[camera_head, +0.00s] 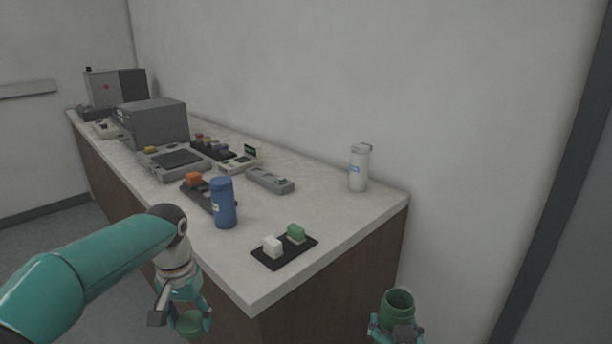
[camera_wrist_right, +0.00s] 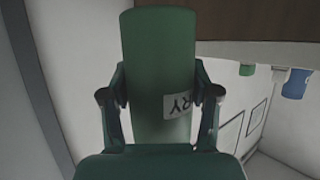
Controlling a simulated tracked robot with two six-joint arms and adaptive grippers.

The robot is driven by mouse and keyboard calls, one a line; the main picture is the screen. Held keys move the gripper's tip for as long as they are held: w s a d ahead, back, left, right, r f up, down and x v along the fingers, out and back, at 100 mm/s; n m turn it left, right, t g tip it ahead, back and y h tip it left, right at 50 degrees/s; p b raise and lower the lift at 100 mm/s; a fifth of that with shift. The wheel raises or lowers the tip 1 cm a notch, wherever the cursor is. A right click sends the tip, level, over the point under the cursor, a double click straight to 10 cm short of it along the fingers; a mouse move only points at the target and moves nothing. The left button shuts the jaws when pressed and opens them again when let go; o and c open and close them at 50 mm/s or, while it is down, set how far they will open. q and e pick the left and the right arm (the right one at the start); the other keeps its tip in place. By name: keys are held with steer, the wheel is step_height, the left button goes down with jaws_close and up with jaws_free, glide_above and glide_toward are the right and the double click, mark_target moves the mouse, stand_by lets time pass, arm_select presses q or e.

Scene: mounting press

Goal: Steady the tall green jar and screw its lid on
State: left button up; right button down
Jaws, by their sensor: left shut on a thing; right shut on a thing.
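The tall green jar (camera_head: 397,303) is at the lower right of the head view, in front of the counter's near right end and off its edge. Its open top faces up and no lid is on it. My right gripper (camera_head: 396,332) is shut around the jar. In the right wrist view the jar (camera_wrist_right: 158,70) stands between the two fingers (camera_wrist_right: 160,112), with part of a white label showing. My left gripper (camera_head: 187,316) is shut on a green lid (camera_head: 190,324) at the bottom of the head view, well to the left of the jar.
The counter (camera_head: 330,210) bears a blue bottle (camera_head: 223,203), a white bottle (camera_head: 360,168), a black mat (camera_head: 268,258) with a white and a green block, and several grey devices. The counter's front corner lies between my grippers. A wall is behind.

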mark_target(411, 316)
steer(key=w+d+f+m+h, duration=0.2)
steer(key=w+d+f, duration=0.1)
steer(key=d+f, duration=0.15)
arm_select(q)
steer(key=shift+n, duration=0.3)
steer(key=d+p, duration=0.1)
steer(key=p, duration=0.3)
steer(key=s+d+r+p, duration=0.1)
steer(key=p, duration=0.4)
steer(key=d+r+p, duration=0.1)
steer(key=p, duration=0.4)
steer(key=shift+s+d+r, duration=0.2)
steer(key=shift+s+r, duration=0.05)
arm_select(e)
steer(key=r+n+y, duration=0.1)
steer(key=r, duration=0.1)
steer(key=s+r+n+y, duration=0.1)
steer(key=r, duration=0.1)
steer(key=s+a+r+n+y, duration=0.1)
steer(key=r, duration=0.1)
steer(key=shift+r+n+y, duration=0.1)
steer(key=shift+n+y, duration=0.2)
steer(key=shift+y, duration=0.1)
arm_select(q)
steer(key=shift+f, duration=0.1)
arm_select(e)
steer(key=shift+s, duration=0.1)
